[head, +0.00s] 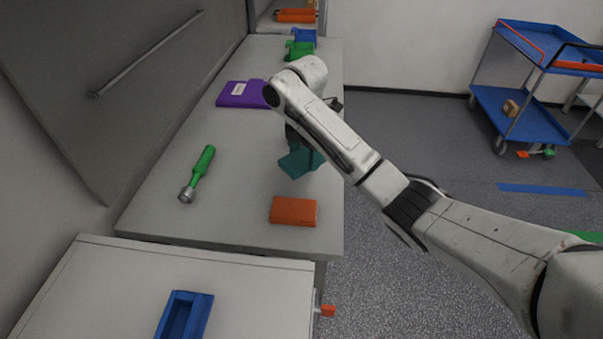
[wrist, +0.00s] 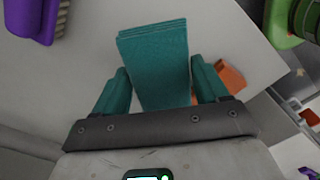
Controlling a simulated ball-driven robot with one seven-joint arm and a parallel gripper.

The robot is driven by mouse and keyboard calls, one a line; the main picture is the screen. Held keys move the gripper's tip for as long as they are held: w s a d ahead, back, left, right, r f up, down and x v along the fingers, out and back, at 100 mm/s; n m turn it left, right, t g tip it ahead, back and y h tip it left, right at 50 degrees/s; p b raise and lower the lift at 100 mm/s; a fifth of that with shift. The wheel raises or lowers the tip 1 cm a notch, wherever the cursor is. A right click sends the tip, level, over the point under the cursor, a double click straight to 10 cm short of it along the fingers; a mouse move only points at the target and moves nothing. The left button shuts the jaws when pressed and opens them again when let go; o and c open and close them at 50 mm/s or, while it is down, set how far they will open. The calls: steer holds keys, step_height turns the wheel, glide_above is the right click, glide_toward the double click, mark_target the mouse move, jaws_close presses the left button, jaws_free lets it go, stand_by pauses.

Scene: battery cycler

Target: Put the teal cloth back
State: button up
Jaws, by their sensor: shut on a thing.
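The teal cloth (head: 300,161) is a folded, layered pad below my gripper (head: 303,147), over the right side of the grey counter (head: 240,150). In the wrist view the cloth (wrist: 153,52) lies between the two teal fingers of my gripper (wrist: 158,72), which are shut on it. Its layered far edge sticks out past the fingertips. My wrist hides part of the cloth in the head view. I cannot tell whether its lower edge touches the counter.
An orange block (head: 293,211) lies nearer on the counter. A green-handled tool (head: 199,172) lies to the left. A purple item (head: 241,94) and green and blue items (head: 299,49) are farther back. A blue tray (head: 184,318) sits on the nearer surface. The counter's middle is clear.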

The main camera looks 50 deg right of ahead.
mark_target(302, 164)
steer(key=shift+w+d+f+p, duration=0.15)
steer(key=shift+w+f+p, duration=0.2)
steer(key=shift+f, duration=0.1)
steer(key=shift+w+d+f, duration=0.25)
steer(key=shift+w+f, duration=0.25)
steer(key=shift+f, duration=0.15)
steer(key=shift+f+p, duration=0.45)
steer(key=shift+f, duration=1.1)
steer(key=shift+f, duration=0.1)
steer(key=shift+f, duration=0.1)
steer(key=o, duration=1)
